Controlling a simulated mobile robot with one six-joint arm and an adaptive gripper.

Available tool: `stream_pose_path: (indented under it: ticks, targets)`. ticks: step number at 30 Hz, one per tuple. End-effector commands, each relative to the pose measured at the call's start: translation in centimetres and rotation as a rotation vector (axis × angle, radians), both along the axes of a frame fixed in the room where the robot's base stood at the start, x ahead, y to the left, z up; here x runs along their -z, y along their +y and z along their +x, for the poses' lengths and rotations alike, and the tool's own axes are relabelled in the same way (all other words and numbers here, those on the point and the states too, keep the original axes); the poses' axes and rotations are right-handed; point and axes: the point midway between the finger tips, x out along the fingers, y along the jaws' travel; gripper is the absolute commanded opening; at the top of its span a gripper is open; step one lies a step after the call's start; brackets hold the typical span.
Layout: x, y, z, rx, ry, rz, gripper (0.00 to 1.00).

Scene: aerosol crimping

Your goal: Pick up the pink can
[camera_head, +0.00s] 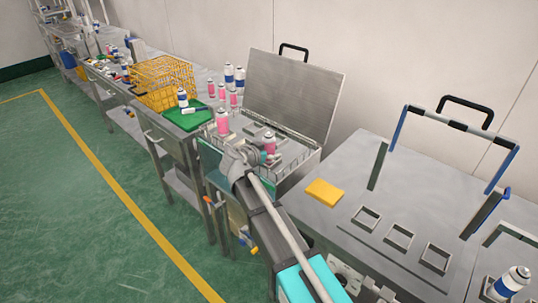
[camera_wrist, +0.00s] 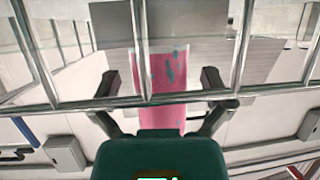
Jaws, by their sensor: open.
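In the wrist view a pink can (camera_wrist: 171,75) with dark marks lies between the two fingers of my gripper (camera_wrist: 161,88). The fingers are apart, one on each side, with a visible gap at both. Wire bars cross in front of the can. In the head view, my gripper (camera_head: 262,159) is at the lower part of a pink can (camera_head: 269,142) inside a wire-walled tray (camera_head: 302,163). Another pink can (camera_head: 222,122) stands near the tray's left edge. Contact between fingers and can cannot be told.
A raised grey lid (camera_head: 293,92) stands behind the tray. A green board (camera_head: 187,116), a yellow wire basket (camera_head: 163,82) and several pink and blue-white cans stand to the left. A yellow block (camera_head: 324,192) and square frames (camera_head: 399,236) lie on the right table.

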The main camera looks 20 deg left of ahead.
Motion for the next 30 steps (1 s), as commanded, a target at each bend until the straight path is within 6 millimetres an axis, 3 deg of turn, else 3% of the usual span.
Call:
stream_pose_path:
  ticks: [6, 21, 30]
  targets:
    - [-0.01, 0.04, -0.03, 0.0, 0.0, 0.0, 1.0]
    - [0.01, 0.08, -0.07, -0.001, 0.0, 0.0, 0.07]
    - [-0.08, 0.12, -0.08, -0.001, 0.0, -0.001, 0.07]
